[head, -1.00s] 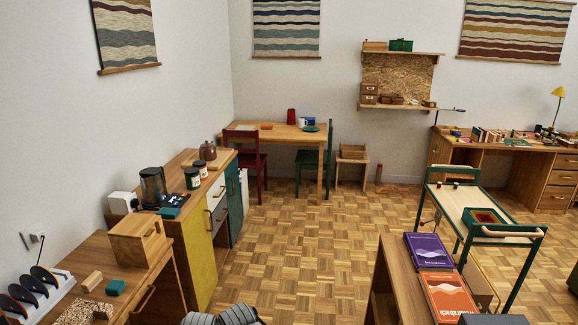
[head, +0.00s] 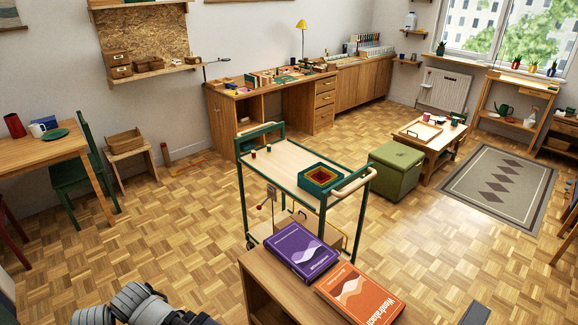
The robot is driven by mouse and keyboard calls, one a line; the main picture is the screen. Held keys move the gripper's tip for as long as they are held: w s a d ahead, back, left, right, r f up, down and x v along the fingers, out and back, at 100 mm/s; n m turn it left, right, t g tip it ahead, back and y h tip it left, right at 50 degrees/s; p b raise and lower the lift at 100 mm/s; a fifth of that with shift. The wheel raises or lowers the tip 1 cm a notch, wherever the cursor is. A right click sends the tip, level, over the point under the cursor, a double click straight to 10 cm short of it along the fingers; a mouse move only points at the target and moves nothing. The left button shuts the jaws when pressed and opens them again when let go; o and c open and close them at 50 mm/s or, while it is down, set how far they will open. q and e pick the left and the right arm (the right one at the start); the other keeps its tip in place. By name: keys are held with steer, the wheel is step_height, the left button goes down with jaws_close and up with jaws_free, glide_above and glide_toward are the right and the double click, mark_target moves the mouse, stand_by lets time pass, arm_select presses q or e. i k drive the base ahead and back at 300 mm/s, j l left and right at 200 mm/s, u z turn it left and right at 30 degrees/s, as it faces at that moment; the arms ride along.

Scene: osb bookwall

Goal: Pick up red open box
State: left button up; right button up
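A stack of nested open square boxes (head: 304,181) sits at the right end of the green trolley's top (head: 275,165). The outer box is dark green, with yellow-orange and red rims inside it. The red open box (head: 321,174) appears to be one of the inner ones; its walls are mostly hidden by the others. Grey rounded parts of my arm show at the bottom left, well in front of the trolley and apart from it. No gripper fingertips can be made out.
A brown cabinet with a purple book (head: 301,250) and an orange book (head: 360,294) stands in front of the trolley. A green storage cube (head: 396,172) is right of the trolley. Parquet floor is free left of the trolley. A green chair (head: 78,175) stands far left.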

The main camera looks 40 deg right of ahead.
mark_target(320, 177)
steer(key=i, duration=1.65)
steer(key=i+u, duration=0.1)
steer(key=i, duration=1.55)
steer(key=i+l+z, duration=0.1)
steer(key=z, duration=4.15)
steer(key=i+j, duration=0.35)
steer(key=i, duration=0.05)
